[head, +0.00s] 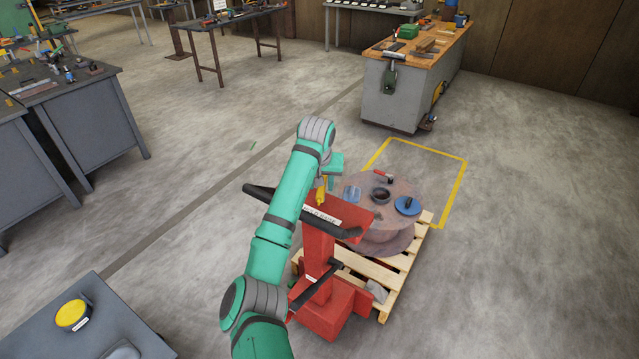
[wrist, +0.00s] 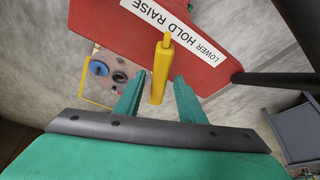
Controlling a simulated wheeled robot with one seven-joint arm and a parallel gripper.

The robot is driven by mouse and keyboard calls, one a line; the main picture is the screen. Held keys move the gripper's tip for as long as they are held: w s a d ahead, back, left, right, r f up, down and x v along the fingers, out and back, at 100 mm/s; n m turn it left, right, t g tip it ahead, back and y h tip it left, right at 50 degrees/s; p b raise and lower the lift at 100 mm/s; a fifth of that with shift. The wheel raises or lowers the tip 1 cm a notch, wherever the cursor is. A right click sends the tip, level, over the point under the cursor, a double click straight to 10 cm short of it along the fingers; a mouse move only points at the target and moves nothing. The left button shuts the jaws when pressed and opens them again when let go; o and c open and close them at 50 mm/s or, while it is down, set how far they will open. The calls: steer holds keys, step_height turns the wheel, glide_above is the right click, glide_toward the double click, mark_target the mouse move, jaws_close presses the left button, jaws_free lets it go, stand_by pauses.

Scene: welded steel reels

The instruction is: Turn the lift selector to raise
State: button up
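The lift selector is a yellow lever (wrist: 161,75) on the red head of the lift; it also shows in the head view (head: 321,193). A white label (wrist: 178,28) beside it carries the words LOWER, HOLD and RAISE, upside down in the wrist view. The lever's tip points at about the middle of the label, near HOLD. My gripper (wrist: 158,88) is open, with one finger on each side of the lever and visible gaps between. In the head view my gripper (head: 332,170) is partly hidden by my arm at the lever.
The red lift (head: 323,250) has black handlebars (head: 262,192). A steel reel (head: 405,188) stands on a wooden pallet (head: 398,290) behind it, with a blue disc (head: 408,205) on top. A grey workbench (head: 392,98) stands farther back. Floor to the left is open.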

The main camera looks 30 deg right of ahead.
steer(key=v, duration=1)
steer(key=shift+s+r, duration=0.15)
steer(key=shift+r, duration=0.2)
